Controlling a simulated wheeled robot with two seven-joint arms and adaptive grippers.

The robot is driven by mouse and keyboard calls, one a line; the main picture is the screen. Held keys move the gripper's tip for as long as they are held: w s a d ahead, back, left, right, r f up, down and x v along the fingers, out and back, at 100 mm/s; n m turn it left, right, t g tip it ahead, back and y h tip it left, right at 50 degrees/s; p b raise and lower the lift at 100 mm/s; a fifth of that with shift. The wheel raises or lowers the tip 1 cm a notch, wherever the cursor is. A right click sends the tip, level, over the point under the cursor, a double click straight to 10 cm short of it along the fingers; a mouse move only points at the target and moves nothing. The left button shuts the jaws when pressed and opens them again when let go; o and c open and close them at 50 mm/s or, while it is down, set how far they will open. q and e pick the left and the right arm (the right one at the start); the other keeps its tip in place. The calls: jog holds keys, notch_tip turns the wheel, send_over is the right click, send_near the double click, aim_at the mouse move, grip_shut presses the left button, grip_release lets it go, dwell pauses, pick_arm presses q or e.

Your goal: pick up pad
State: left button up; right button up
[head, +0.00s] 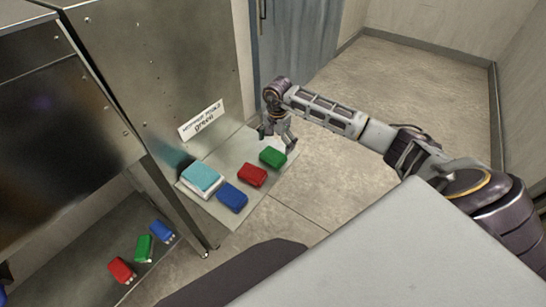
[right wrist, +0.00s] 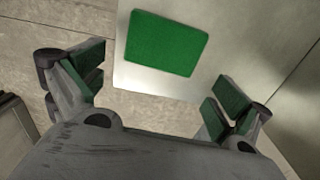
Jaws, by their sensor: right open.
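Several pads lie in a row on a grey metal shelf (head: 252,210): a blue pad (head: 232,197), a red pad (head: 252,175) and a green pad (head: 273,157) nearest the shelf's outer end. A light-blue pad (head: 203,177) lies at the left on a white block. My right gripper (head: 277,137) is open and empty, just beyond the green pad and close to it. In the right wrist view, the green pad (right wrist: 167,43) lies ahead of the open jaws (right wrist: 155,85), not between them. My left gripper is not in view.
A steel cabinet (head: 165,60) with a white sign (head: 201,120) rises behind the shelf. Red (head: 121,270), green (head: 144,248) and blue (head: 161,231) pieces lie on a lower surface at left. Open floor (head: 400,60) lies to the right.

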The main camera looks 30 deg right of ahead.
aim_at(276, 151)
jog(key=shift+a+f+p, duration=0.2)
jog(key=shift+f+p, duration=0.3)
jog(key=shift+f, duration=1.85)
jog(key=c, duration=0.8)
jog(key=shift+r, duration=0.2)
jog(key=shift+r+b, duration=0.7)
jog(key=shift+r, duration=4.15)
